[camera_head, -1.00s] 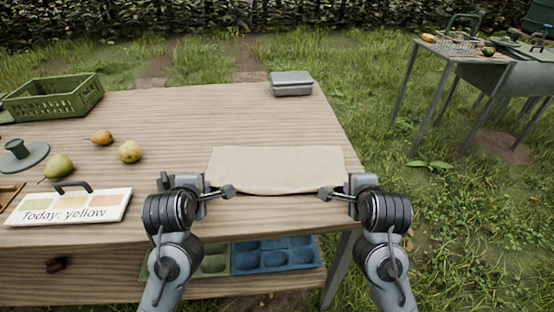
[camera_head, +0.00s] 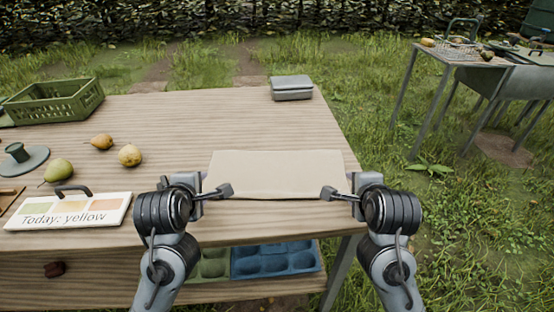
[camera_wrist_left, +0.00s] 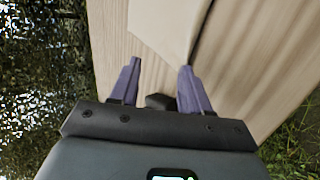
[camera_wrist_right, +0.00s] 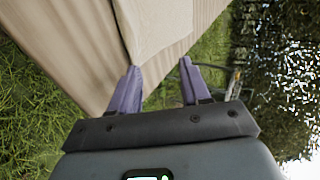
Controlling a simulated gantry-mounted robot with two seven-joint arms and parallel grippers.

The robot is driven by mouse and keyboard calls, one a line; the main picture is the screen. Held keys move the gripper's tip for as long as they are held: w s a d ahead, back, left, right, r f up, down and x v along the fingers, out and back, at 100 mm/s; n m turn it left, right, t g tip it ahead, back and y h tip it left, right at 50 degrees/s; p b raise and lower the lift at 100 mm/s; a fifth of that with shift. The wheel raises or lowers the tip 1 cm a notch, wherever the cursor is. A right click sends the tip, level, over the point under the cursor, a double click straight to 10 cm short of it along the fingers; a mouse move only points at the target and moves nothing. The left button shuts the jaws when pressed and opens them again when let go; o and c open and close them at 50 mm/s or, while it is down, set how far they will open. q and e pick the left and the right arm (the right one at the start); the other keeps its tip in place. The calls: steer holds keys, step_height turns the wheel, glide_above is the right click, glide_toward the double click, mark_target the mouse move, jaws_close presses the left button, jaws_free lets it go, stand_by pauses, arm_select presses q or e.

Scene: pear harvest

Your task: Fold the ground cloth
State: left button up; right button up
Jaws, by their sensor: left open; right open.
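The beige ground cloth (camera_head: 276,172) lies as a flat rectangle near the table's front edge, its front edge nearly straight. My left gripper (camera_head: 224,191) is at its front left corner and my right gripper (camera_head: 330,192) at its front right corner. In the left wrist view the cloth (camera_wrist_left: 165,25) reaches a corner down near one finger of the open left gripper (camera_wrist_left: 157,82). In the right wrist view the cloth (camera_wrist_right: 165,22) comes close to one finger of the open right gripper (camera_wrist_right: 161,82). Whether the fingers touch it is unclear.
A grey box (camera_head: 291,88) stands behind the cloth. Left on the table are a green crate (camera_head: 55,99), several pears (camera_head: 130,155) and a "Today: yellow" sign (camera_head: 70,210). Blue (camera_head: 275,260) and green trays sit on a lower shelf.

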arm_select(q)
steer(key=s+r, duration=0.5)
steer(key=r, duration=0.1)
steer(key=shift+r, duration=0.25)
arm_select(e)
steer(key=s+r, duration=0.5)
steer(key=r, duration=0.1)
steer(key=shift+r, duration=0.25)
